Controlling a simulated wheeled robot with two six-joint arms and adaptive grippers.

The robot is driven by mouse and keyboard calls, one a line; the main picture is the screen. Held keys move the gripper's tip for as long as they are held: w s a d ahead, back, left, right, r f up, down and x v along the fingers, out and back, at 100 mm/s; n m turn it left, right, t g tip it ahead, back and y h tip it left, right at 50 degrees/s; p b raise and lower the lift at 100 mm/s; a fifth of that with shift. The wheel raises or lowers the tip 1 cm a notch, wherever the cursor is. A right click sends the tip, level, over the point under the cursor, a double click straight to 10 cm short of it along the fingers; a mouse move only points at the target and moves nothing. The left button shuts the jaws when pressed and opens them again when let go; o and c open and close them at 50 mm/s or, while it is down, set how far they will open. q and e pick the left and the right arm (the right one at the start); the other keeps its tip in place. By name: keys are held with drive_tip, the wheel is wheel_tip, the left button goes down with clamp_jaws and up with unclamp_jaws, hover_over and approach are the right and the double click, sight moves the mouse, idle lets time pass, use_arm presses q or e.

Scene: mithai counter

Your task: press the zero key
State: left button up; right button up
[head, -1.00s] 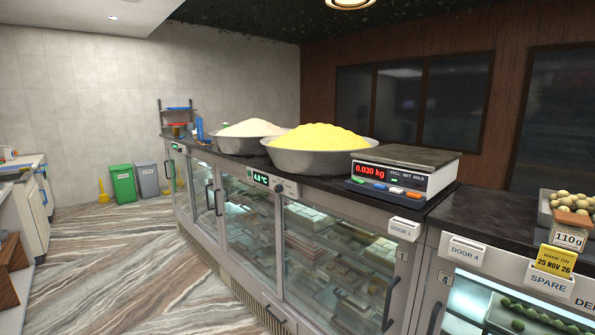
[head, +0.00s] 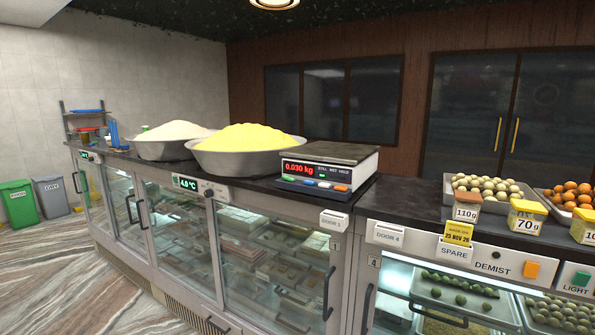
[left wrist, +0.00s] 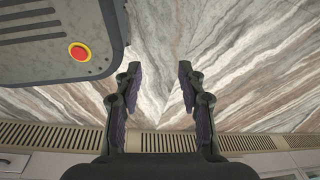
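A weighing scale (head: 330,165) with a flat metal plate stands on the dark counter, right of a bowl heaped with yellow powder. Its red display reads 0.030 kg. Below the display is a row of coloured keys (head: 314,184), green, blue, orange and pale; their labels are too small to read. In the left wrist view my left gripper (left wrist: 155,92) points at the marble floor, its two fingers apart with nothing between them. My right gripper is in no frame. Neither gripper shows in the head view.
The steel bowl of yellow powder (head: 247,160) and a bowl of white powder (head: 171,150) stand left of the scale. Trays of sweets (head: 489,200) and price tags stand to the right. Glass-doored cabinets with projecting handles (head: 329,293) form the counter front.

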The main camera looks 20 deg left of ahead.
use_arm(q)
drive_tip(key=shift+s+a, duration=0.15)
idle(0.3)
clamp_jaws()
idle(1.5)
